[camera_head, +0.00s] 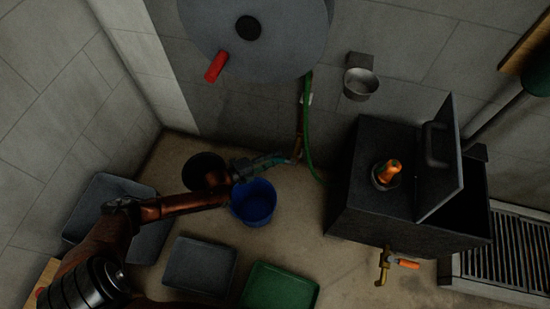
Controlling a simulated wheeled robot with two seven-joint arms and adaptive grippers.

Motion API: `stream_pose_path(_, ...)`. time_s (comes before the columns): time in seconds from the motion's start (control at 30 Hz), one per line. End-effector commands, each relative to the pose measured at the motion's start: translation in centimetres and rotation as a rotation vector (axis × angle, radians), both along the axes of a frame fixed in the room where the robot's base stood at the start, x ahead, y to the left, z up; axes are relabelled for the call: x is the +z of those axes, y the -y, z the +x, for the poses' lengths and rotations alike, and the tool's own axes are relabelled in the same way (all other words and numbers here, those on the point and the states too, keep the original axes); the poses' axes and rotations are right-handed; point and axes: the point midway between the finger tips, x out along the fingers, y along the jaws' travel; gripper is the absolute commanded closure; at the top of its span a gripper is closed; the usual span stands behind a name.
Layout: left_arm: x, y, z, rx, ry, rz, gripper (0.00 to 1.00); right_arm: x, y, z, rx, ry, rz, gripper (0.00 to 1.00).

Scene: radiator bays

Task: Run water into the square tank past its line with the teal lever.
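The square tank (352,195) is a dark box at the right. Its lid (440,165) stands raised, and its inside and fill line are hidden from this angle. A teal piece (270,161), which looks like the teal lever, lies beside a brass pipe (299,145) low on the back wall. My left gripper (250,167) reaches in from the left, above the buckets, with its fingers at or against the teal piece. It is too small and dark to tell whether the fingers close on it. My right gripper is out of view.
Grey (199,267) and green (279,289) trays lie in front. A green hose (307,125) hangs by the pipe. An orange-handled tap (402,263) sticks out from the tank's front.

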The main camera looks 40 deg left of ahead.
Motion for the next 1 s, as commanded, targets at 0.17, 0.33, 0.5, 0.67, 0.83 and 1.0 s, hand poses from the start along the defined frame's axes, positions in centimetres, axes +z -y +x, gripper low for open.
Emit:
stream_pose_path(0.17, -0.04, 0.00, -0.03, 0.000, 0.000, 0.000, 0.84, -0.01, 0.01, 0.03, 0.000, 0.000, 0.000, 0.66)
stream_pose_path(0.33, -0.05, 0.00, -0.04, 0.000, -0.001, -0.001, 0.96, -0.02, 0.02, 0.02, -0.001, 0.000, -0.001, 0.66)
stream_pose_path(0.5, -0.07, 0.00, -0.05, 0.000, -0.001, -0.001, 1.00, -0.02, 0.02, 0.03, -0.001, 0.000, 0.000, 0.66)
stream_pose_path(0.67, -0.09, 0.00, -0.06, 0.000, -0.001, -0.001, 1.00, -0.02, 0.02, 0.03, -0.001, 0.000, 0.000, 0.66)
stream_pose_path(0.83, -0.09, -0.01, -0.07, 0.000, -0.001, -0.001, 1.00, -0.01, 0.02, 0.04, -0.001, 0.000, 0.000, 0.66)
stream_pose_path(1.0, 0.13, -0.38, -0.26, 0.005, -0.005, 0.007, 1.00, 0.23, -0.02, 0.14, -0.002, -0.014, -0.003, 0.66)
